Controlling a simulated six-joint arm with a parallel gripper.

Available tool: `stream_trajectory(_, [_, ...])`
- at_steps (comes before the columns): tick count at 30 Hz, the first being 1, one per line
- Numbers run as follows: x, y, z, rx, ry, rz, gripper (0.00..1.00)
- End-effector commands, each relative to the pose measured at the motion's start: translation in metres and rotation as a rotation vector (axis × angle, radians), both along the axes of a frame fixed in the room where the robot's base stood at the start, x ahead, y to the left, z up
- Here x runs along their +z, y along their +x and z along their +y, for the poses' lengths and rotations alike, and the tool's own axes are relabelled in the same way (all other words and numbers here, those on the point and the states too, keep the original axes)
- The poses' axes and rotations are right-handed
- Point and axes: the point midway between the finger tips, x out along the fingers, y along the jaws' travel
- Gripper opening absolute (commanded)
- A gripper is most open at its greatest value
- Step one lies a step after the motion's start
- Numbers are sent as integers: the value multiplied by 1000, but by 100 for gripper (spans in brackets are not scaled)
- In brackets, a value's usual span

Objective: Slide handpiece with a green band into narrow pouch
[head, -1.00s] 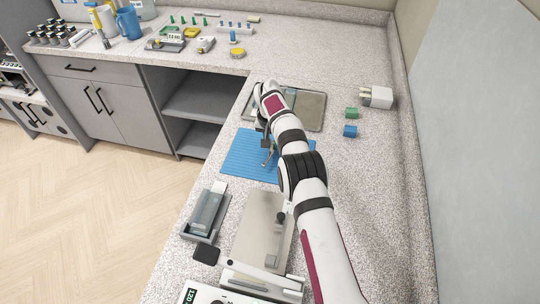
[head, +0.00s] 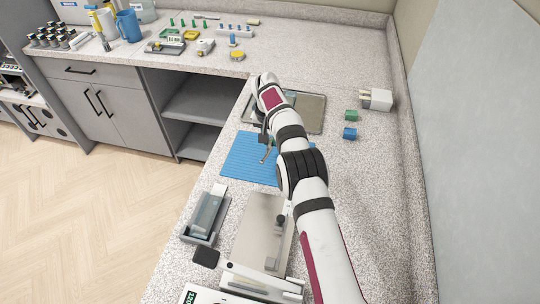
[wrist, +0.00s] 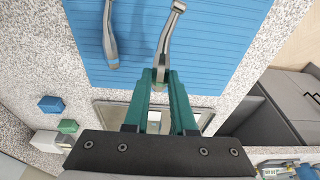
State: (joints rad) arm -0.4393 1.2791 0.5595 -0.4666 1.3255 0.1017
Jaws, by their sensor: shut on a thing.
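My gripper (wrist: 160,78) is shut on a slim metal handpiece (wrist: 170,38) over the blue mat (wrist: 225,45). The handpiece's angled head points away from the fingers, and its held end is partly hidden between them. No green band shows clearly on it. In the head view the handpiece (head: 266,154) hangs below my wrist, tilted, over the blue mat (head: 240,160). A second handpiece (wrist: 109,35) lies on the mat beside it, with a bluish end. Clear bluish pouches (head: 208,213) stand in a grey holder (head: 192,232); I cannot tell which is narrow.
A metal tray (head: 312,112) lies beyond the mat, partly behind my arm. A sealer with a flat plate (head: 256,225) and a lever (head: 240,271) is in front. Green (head: 351,115) and blue (head: 350,132) blocks sit right. Bare counter lies right of my arm.

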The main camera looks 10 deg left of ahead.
Motion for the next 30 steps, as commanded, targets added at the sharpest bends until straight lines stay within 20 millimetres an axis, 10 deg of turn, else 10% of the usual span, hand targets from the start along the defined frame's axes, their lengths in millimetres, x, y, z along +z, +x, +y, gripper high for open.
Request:
stream_trajectory(12, [14, -82, 106, 6, 1, 0, 0])
stream_trajectory(30, [-39, -90, 113, 1, 0, 1, 0])
